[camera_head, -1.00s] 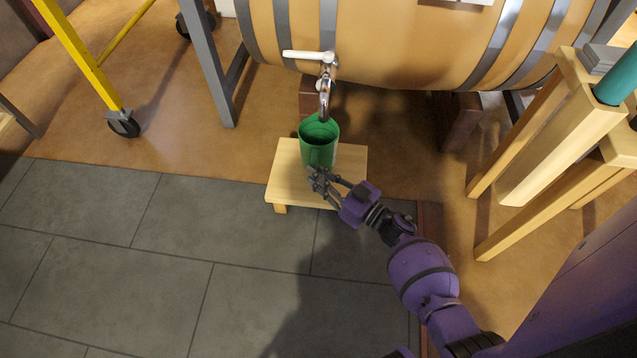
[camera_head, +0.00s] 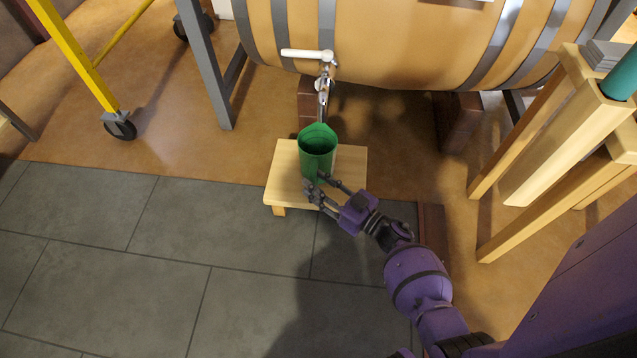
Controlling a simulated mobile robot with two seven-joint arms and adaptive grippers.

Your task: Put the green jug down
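The green jug (camera_head: 317,155) is an open-topped cylinder, upright or nearly so, in front of the barrel's tap (camera_head: 323,85). It shows over the small wooden stool (camera_head: 349,160); I cannot tell whether its base touches the stool top. My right gripper (camera_head: 316,184) comes in from the lower right, with its fingers at the near lower side of the jug. It appears shut on the jug, which has moved with it; the exact grip is hidden. My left gripper is out of view.
A large wooden barrel (camera_head: 400,45) with grey hoops lies behind the stool. Wooden frames (camera_head: 560,150) stand at the right. A yellow frame on casters (camera_head: 75,55) stands at the left. The grey tiled floor (camera_head: 120,270) in front is clear.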

